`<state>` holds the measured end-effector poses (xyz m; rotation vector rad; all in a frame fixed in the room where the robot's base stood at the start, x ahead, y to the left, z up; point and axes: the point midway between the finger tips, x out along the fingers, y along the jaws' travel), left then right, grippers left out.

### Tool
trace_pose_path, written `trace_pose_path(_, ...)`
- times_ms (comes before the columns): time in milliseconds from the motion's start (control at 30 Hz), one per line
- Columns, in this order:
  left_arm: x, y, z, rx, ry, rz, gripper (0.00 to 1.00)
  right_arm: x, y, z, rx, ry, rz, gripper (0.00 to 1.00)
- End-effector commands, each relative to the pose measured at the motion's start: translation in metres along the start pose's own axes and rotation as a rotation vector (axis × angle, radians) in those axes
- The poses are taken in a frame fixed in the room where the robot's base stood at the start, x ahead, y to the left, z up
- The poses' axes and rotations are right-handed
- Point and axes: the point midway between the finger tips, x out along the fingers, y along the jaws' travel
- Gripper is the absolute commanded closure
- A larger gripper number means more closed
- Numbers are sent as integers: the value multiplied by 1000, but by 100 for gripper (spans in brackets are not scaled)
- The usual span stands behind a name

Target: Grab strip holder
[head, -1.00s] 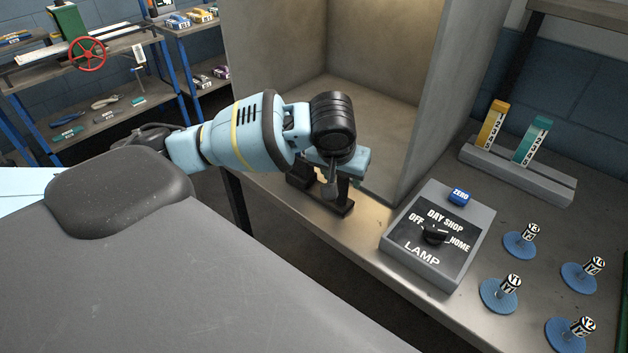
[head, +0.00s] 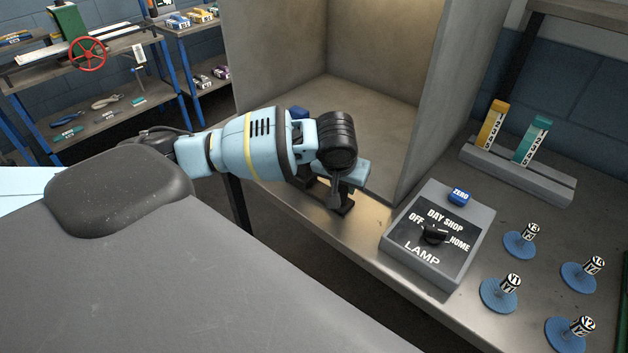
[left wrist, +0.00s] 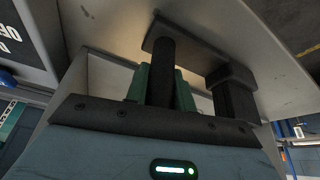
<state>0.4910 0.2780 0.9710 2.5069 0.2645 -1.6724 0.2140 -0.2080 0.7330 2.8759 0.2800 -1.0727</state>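In the left wrist view the stand's dark plate (left wrist: 205,48) carries a post and a capped block. Green parts (left wrist: 185,92) show on either side of the post, close to my gripper; I cannot tell whether they are fingers or a held piece. A grey rack (head: 545,182) holding a yellow strip and a teal strip stands at the right. My right gripper is not in view.
The lamp control box (head: 408,252) sits right of the stand, with a blue ZERO button (head: 460,196). Several labelled pegs on blue discs (head: 520,245) stand further right. The booth wall (head: 440,110) rises behind the box. The booth floor looks mostly clear.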

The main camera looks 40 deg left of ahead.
Motion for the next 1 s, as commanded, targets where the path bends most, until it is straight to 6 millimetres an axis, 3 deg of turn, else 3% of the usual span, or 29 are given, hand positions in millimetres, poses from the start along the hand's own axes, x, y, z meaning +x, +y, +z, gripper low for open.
trace_pose_path(100, 0, 0, 0, 0, 0, 0, 100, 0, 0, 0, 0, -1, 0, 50)
trace_pose_path(467, -3, 0, -2, -1, 2, 0, 100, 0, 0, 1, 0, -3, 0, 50)
trace_pose_path(867, -35, 0, -15, -1, 2, 2, 100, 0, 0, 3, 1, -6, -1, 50)
trace_pose_path(1000, -39, -6, -2, 1, -1, 0, 100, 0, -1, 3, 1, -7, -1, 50)
